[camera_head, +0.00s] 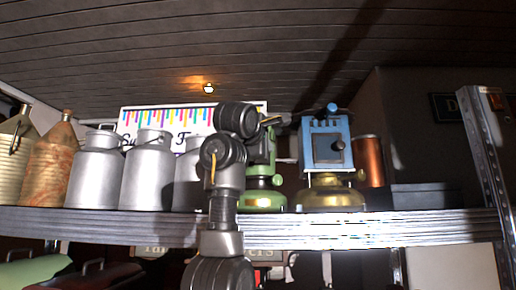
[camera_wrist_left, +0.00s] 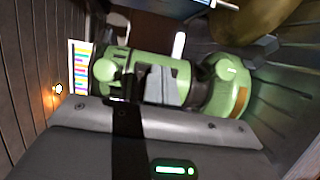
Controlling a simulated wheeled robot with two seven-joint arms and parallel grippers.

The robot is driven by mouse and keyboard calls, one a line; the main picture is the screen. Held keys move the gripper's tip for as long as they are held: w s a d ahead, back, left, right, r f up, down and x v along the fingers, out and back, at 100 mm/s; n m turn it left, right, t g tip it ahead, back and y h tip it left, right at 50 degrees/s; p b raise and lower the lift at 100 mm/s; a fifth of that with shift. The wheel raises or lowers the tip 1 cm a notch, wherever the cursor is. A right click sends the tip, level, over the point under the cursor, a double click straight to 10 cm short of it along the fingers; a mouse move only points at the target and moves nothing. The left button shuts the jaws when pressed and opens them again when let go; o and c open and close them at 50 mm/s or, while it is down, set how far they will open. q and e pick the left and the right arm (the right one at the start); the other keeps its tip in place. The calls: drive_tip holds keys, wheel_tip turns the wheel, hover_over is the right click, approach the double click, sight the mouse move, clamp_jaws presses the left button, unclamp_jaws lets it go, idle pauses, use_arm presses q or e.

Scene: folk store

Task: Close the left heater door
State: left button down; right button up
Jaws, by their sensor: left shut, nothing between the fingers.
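The left heater (camera_head: 261,190) is green and stands upright on the shelf, largely hidden behind my left arm in the head view. In the left wrist view the green heater (camera_wrist_left: 228,92) appears sideways, with its round base to the right. My right gripper is in neither view.
A blue heater (camera_head: 326,150) with a brass base stands just right of the green one. Several metal milk cans (camera_head: 147,175) stand to the left. A copper cylinder (camera_head: 370,160) is behind the blue heater. The shelf edge (camera_head: 400,229) runs across the front.

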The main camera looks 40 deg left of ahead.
use_arm(q)
drive_tip(key=s+d+b, duration=0.5)
drive_tip(key=s+d, duration=0.3)
drive_tip(key=s, duration=0.2)
drive_tip(key=shift+s+d+r, duration=0.15)
drive_tip(key=shift+d+r, duration=0.1)
drive_tip(key=shift+d, duration=0.15)
